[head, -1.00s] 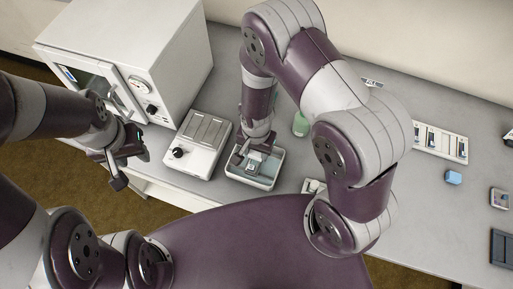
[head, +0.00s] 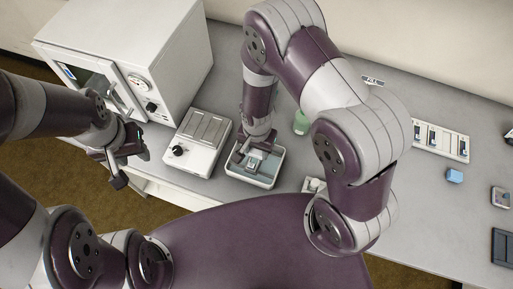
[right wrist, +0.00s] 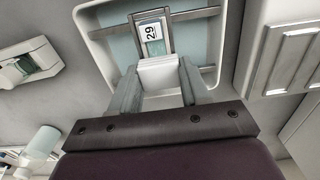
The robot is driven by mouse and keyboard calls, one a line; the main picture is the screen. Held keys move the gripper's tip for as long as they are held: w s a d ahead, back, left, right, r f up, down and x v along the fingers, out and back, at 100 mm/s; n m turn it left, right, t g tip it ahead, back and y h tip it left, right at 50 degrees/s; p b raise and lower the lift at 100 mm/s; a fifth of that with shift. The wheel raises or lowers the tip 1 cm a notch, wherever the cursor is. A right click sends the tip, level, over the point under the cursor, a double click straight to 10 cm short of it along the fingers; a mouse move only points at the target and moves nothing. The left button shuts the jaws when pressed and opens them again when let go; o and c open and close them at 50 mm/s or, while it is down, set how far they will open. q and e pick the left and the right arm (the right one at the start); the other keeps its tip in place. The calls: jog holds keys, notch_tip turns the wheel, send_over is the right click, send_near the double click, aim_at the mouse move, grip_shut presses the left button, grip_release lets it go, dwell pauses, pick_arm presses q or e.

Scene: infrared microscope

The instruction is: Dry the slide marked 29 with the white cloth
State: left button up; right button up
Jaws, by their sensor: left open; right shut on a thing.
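The slide marked 29 (right wrist: 151,36) lies in a white tray with a pale blue floor (right wrist: 199,40); its label end faces away from my gripper. The tray also shows in the head view (head: 239,173). My right gripper (right wrist: 158,88) is shut on the folded white cloth (right wrist: 159,74), over the tray. The cloth covers the near end of the slide in the right wrist view; I cannot tell whether they touch. In the head view my right gripper (head: 256,147) points down into the tray. My left gripper (head: 122,172) is open and empty, left of the bench edge.
A white device with a ridged top and black knob (head: 200,137) stands left of the tray, and a white oven-like cabinet (head: 160,50) behind it. A green bottle (head: 301,123) stands right of the tray. A slide rack (head: 453,146) and blue block (head: 454,175) lie farther right.

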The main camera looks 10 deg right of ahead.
jog(key=shift+w+d, duration=0.2)
jog(key=shift+w, duration=0.15)
jog(key=shift+s+a+f, duration=0.1)
jog(key=shift+s+a, duration=0.55)
jog(key=shift+s, duration=0.35)
jog(key=shift+w+d, duration=0.1)
jog(key=shift+w+d, duration=0.3)
jog(key=shift+w, duration=0.2)
jog(key=shift+w+d, duration=0.3)
jog(key=shift+w, duration=0.1)
jog(key=shift+s, duration=0.1)
jog(key=shift+s+a+p, duration=0.35)
jog(key=shift+s+a, duration=0.35)
jog(key=shift+s, duration=0.15)
